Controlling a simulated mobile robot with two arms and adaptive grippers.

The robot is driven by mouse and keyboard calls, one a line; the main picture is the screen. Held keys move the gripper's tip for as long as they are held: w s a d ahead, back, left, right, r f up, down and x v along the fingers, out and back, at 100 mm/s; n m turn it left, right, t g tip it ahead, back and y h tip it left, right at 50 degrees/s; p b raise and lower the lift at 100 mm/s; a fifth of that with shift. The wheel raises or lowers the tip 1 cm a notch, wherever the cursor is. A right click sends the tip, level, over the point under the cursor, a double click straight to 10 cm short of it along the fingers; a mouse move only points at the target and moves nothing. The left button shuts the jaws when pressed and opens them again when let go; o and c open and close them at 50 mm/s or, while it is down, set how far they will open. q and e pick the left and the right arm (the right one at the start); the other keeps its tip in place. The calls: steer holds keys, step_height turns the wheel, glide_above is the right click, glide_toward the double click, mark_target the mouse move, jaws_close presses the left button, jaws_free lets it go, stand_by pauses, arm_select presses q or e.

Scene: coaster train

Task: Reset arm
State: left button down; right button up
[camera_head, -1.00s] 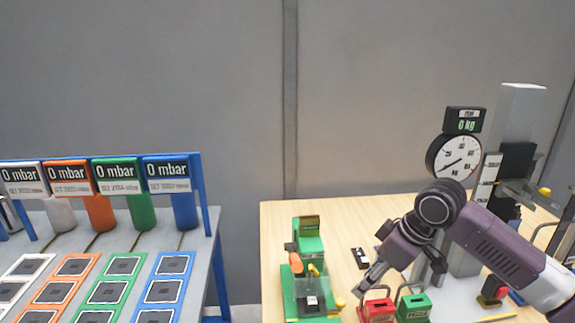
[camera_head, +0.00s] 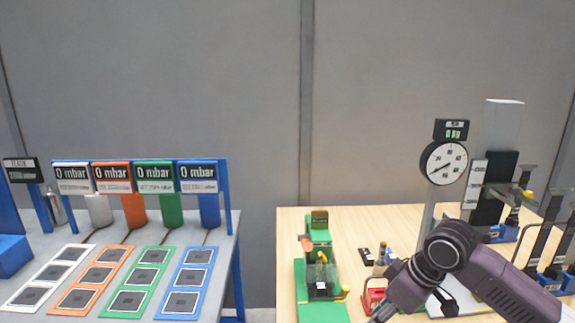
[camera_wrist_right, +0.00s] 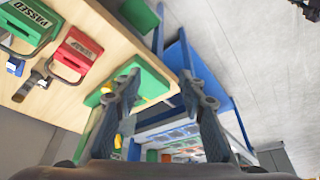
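My right arm comes in from the lower right in the head view. Its gripper (camera_head: 380,318) is low at the picture's bottom edge, over the wooden table and partly cut off. In the right wrist view the two fingers of my right gripper (camera_wrist_right: 160,80) stand apart with nothing between them. Beyond them show the green machine base (camera_wrist_right: 150,90) and the table edge. My left gripper is in neither view.
The wooden table (camera_head: 350,222) bears a green machine (camera_head: 320,255), a dial gauge (camera_head: 443,163) on a stand and a partly hidden red box (camera_head: 372,297). The grey table (camera_head: 150,235) at left holds colored panels and pressure displays (camera_head: 197,172). A floor gap separates the tables.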

steer(key=s+a+f, duration=0.9)
steer(key=s+f, duration=0.3)
steer(key=f, duration=0.2)
steer(key=s+d+f+m+h, duration=0.1)
steer(key=s+d+f+m, duration=0.3)
steer(key=s, duration=0.4)
steer(key=s+d+f+m+h, duration=0.1)
steer(key=s+d+m+h, duration=0.1)
steer(key=s+d+m, duration=0.35)
steer(key=s+f+n+b, duration=0.1)
steer(key=s+f, duration=0.2)
steer(key=f, duration=1.2)
steer(key=s+f+n, duration=0.1)
steer(key=s+f, duration=0.2)
steer(key=f, duration=1.1)
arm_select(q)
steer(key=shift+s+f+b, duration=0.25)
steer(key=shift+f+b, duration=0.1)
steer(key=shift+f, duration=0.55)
arm_select(e)
steer(key=s+d+f+g, duration=0.1)
steer(key=s+d+f, duration=0.1)
steer(key=s+f, duration=0.5)
steer(key=s+d+f+g, duration=0.1)
steer(key=s+d+f, duration=0.1)
steer(key=s+f, duration=0.6)
steer(key=shift+s+f, duration=0.3)
steer(key=shift+s, duration=0.35)
